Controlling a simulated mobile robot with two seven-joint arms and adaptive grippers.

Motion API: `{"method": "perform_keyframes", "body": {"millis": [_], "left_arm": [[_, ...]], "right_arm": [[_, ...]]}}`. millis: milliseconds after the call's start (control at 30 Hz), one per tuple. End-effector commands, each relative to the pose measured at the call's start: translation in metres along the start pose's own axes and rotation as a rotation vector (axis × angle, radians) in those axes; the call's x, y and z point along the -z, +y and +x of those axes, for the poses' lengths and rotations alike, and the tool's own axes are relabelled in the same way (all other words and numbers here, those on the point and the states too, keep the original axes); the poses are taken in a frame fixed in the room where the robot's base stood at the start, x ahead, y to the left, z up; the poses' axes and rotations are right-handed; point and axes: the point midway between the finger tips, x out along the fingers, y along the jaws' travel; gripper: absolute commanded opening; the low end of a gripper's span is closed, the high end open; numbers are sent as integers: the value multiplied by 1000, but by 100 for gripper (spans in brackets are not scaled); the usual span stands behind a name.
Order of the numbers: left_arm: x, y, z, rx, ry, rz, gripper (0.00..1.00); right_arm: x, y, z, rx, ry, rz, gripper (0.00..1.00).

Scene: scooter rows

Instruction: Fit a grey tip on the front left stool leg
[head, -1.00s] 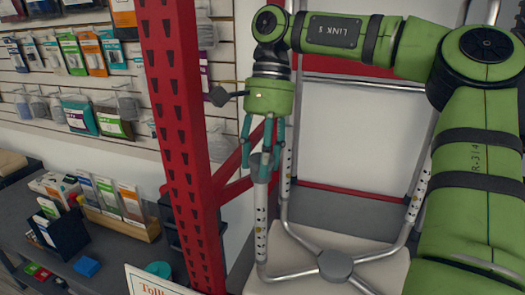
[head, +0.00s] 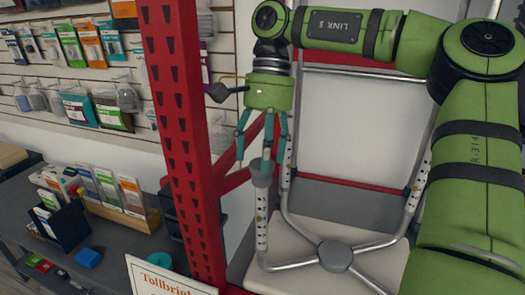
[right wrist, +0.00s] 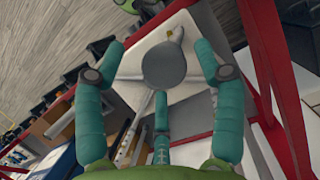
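The stool stands upside down, its pale seat (head: 290,246) below and its chrome, perforated legs pointing up. A grey tip (head: 262,174) sits on the top end of the front left leg (head: 261,222). The tip looks roughly level and in line with the leg; how deep it sits I cannot tell. My right gripper (head: 262,157) is just above it, its teal fingers spread and apart from the tip. In the right wrist view the tip (right wrist: 165,64) shows as a grey disc between the open fingers. My left gripper is not in view.
A red perforated upright (head: 182,140) stands close left of my right gripper, with a red brace (head: 240,158) behind. A dark counter (head: 110,245) with boxes and a blue block (head: 88,257) is at left. A sign (head: 165,277) stands at the front.

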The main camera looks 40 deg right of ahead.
Motion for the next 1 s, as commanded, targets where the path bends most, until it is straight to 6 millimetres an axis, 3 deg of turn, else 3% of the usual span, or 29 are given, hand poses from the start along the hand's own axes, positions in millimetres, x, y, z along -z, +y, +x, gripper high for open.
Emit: {"method": "perform_keyframes", "body": {"millis": [167, 333, 700, 1000], "left_arm": [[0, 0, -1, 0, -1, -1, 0], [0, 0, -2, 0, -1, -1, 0], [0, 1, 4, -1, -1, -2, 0], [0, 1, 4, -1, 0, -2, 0]], "right_arm": [[-1, 0, -3, 1, 1, 0, 70], [-3, -1, -19, 3, 2, 2, 70], [-3, 0, -74, 1, 2, 2, 70], [-4, 0, -87, 0, 0, 0, 70]]}}
